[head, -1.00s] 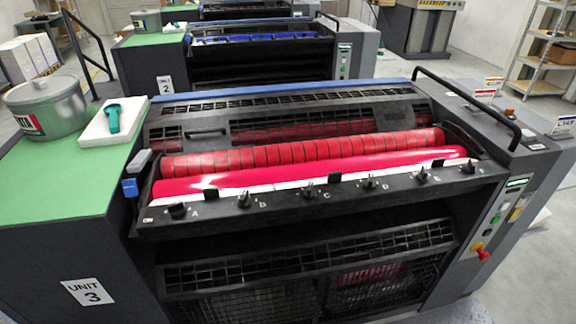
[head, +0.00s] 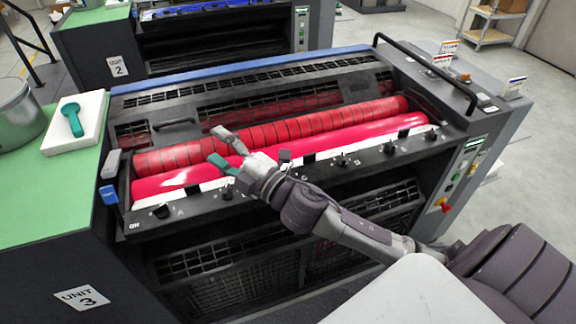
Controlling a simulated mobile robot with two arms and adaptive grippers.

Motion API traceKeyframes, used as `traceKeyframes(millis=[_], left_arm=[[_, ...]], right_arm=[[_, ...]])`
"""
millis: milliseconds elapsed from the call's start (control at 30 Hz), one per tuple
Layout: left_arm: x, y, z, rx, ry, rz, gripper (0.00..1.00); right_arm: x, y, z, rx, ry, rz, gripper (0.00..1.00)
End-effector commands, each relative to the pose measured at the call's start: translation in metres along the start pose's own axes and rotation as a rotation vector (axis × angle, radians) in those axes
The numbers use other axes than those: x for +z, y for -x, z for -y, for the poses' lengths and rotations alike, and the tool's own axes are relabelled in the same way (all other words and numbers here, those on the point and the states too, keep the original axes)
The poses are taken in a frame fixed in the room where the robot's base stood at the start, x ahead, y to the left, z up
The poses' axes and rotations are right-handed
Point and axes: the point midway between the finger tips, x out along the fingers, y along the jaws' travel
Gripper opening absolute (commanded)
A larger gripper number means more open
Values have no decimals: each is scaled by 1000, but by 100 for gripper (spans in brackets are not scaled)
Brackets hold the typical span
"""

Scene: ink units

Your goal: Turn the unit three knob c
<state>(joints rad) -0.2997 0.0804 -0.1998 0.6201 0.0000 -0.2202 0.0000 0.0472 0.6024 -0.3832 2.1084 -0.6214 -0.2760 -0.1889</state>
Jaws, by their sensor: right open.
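Unit three (head: 205,250) is the black press in front of me, marked with a "UNIT 3" label (head: 82,298). A row of small black knobs runs along its front ledge. Knob A (head: 161,211) and knob B (head: 227,192) show on the left, and more knobs show to the right. Knob c is hidden behind my right wrist; what looks like its letter is just right of the wrist. My right gripper (head: 217,146) is open and empty, its green-padded fingers pointing left over the red rollers, above and left of knob c's place. My left gripper is out of view.
Red rollers (head: 290,130) lie behind the knob ledge. A black handrail (head: 430,72) rises at the right. A green table with a white tray (head: 95,130), a teal tool (head: 72,120) and a metal can (head: 18,115) stands at the left. A red-yellow switch (head: 442,204) is on the right panel.

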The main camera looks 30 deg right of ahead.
Motion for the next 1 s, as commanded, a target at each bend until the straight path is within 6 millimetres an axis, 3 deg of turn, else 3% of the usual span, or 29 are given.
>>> traceKeyframes(millis=[33, 100, 200, 267, 367, 500, 600, 700, 867, 1000], left_arm=[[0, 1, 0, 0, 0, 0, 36], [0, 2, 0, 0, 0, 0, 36], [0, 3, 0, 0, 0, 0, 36], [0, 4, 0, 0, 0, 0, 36], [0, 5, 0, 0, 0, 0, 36], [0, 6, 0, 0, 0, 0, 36], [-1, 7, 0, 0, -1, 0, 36], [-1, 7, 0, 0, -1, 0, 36], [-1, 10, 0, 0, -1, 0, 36], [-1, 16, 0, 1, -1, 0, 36]], right_arm=[[-16, -11, -21, 41, 156, -132, 62], [-42, -17, -36, 79, 390, -337, 62], [-61, -11, -37, 74, 740, -626, 62], [-57, -2, -30, 32, 945, -787, 62], [-21, 21, -17, -112, 1262, -1030, 62], [63, 60, -20, -417, 1567, -1270, 62], [115, 87, -35, -626, 1668, -1368, 62], [147, 107, -49, -766, 1705, -1419, 62], [161, 117, -51, -838, 1711, -1447, 62], [160, 114, -33, -836, 1708, -1449, 62]])
